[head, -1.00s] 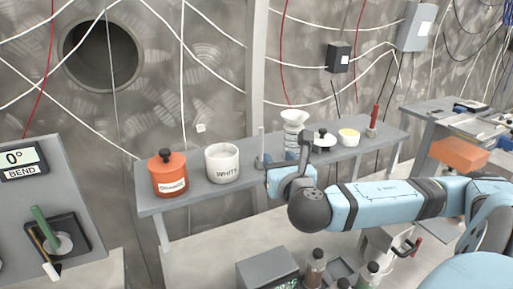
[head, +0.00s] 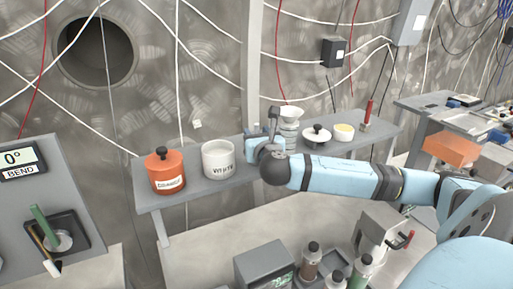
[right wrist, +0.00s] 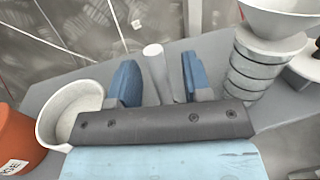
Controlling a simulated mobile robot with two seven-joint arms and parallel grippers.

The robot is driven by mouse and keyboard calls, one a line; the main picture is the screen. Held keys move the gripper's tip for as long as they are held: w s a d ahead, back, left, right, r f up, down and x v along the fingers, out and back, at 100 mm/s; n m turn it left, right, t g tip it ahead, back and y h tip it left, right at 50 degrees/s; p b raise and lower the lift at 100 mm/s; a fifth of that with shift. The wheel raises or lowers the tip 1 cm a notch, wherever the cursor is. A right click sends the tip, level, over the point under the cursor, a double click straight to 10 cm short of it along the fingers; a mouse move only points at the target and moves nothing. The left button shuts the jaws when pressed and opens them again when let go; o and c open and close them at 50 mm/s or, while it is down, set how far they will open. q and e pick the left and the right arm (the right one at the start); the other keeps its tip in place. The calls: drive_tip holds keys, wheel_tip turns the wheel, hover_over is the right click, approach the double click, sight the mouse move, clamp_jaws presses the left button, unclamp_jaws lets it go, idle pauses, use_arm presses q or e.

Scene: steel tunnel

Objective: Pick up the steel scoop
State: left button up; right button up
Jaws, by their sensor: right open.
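In the right wrist view a pale grey upright rod, which looks like the handle of the steel scoop (right wrist: 155,68), stands between the two blue fingers of my right gripper (right wrist: 157,78). The fingers are open, with a gap on each side of the rod. The scoop's lower end is hidden behind the gripper's dark front. In the head view my right gripper (head: 256,140) is over the shelf, between the white pot and the stacked funnel, and I cannot make out the scoop there. My left gripper is not in view.
The grey shelf (head: 205,186) holds an orange lidded pot (head: 166,172), a white pot (head: 218,160) close left of the gripper, a funnel on stacked rings (head: 290,122) close right, a lidded dish (head: 317,136) and a yellow-filled bowl (head: 343,132). Bottles (head: 310,262) stand below.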

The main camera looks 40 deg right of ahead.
drive_tip(key=shift+w+d, duration=0.2)
drive_tip(key=shift+w, duration=0.05)
clamp_jaws()
